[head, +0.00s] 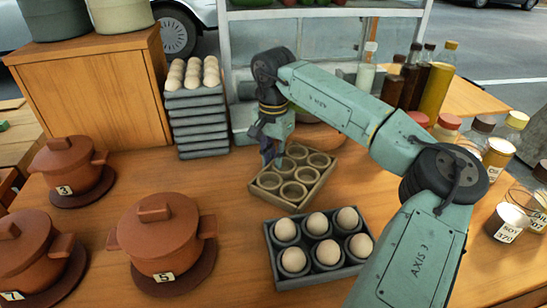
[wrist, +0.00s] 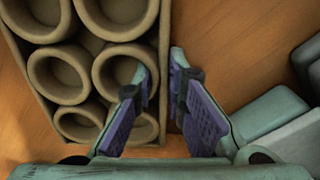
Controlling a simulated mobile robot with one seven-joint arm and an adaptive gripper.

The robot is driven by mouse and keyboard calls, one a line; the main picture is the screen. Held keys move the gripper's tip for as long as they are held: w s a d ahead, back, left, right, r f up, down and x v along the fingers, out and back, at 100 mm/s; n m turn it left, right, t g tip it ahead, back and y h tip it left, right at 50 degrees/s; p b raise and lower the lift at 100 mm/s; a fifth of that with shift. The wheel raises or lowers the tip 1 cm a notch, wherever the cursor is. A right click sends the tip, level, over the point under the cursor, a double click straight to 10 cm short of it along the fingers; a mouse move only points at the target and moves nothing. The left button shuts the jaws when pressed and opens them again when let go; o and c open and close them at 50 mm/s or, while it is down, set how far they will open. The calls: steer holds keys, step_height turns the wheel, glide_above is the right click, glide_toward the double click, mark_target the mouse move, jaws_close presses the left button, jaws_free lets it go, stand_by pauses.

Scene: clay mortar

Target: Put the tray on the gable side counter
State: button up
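A tan tray (head: 262,187) with several empty round cups lies on the wooden counter (head: 232,262), in the middle of the head view. It also fills the upper left of the wrist view (wrist: 163,30). My gripper (head: 269,155) points down at the tray's far left edge. In the wrist view my gripper (wrist: 163,68) has one finger inside the tray, over a cup, and the other outside. I cannot tell which counter is the gable side one.
A grey tray (head: 318,280) of eggs lies just in front. A stack of grey egg trays (head: 200,128) stands behind left. Lidded clay pots (head: 166,235) stand left, bottles (head: 436,92) and jars (head: 497,158) right. A lower wooden surface (head: 475,98) shows at back right.

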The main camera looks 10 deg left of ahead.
steer(key=o, duration=0.4)
steer(key=shift+o, duration=0.2)
step_height(320, 180, up, 12)
steer(key=b, duration=0.1)
steer(key=shift+r, duration=0.15)
stand_by(0.4)
